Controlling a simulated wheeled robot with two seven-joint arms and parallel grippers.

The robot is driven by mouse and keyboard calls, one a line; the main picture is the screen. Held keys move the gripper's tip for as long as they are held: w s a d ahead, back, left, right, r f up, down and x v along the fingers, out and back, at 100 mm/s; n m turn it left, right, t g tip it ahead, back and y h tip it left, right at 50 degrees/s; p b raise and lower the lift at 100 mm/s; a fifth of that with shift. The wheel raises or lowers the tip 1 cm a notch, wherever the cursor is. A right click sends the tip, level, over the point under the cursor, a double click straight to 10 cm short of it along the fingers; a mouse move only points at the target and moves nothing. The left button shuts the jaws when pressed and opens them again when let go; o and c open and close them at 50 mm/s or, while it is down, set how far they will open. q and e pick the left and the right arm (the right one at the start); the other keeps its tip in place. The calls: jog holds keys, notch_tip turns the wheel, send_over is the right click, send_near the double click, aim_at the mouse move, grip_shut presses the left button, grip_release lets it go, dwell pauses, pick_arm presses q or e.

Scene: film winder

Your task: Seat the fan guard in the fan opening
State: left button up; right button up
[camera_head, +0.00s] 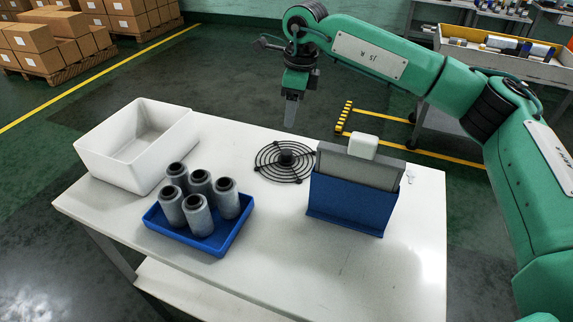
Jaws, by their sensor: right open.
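The black round fan guard (270,165), with concentric rings and a raised dark hub, lies flat at the table's far middle. I cannot make out a fan opening apart from it, nor tell whether the guard sits over one. My right gripper (291,115) points down above the far table edge, beyond the guard and apart from it. It is open and seen nearly edge-on, with nothing visible in it. My left gripper is not in view.
A blue holder (350,208) with a grey slab (358,169) and white block (364,146) stands right of the guard. A blue tray (222,243) of several grey cylinders and a white bin (118,170) stand left. The white table's (300,265) front is clear.

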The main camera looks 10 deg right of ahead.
send_over(287, 152)
jog(key=f, duration=0.7)
jog(key=shift+d+f, duration=0.2)
notch_tip(287, 152, down, 5)
jog(key=shift+a+p, duration=0.15)
jog(key=shift+p, duration=0.5)
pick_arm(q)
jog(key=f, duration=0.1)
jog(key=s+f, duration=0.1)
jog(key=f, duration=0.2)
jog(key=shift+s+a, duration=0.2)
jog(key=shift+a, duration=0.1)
pick_arm(e)
jog(key=shift+c, duration=0.4)
jog(key=c, duration=1)
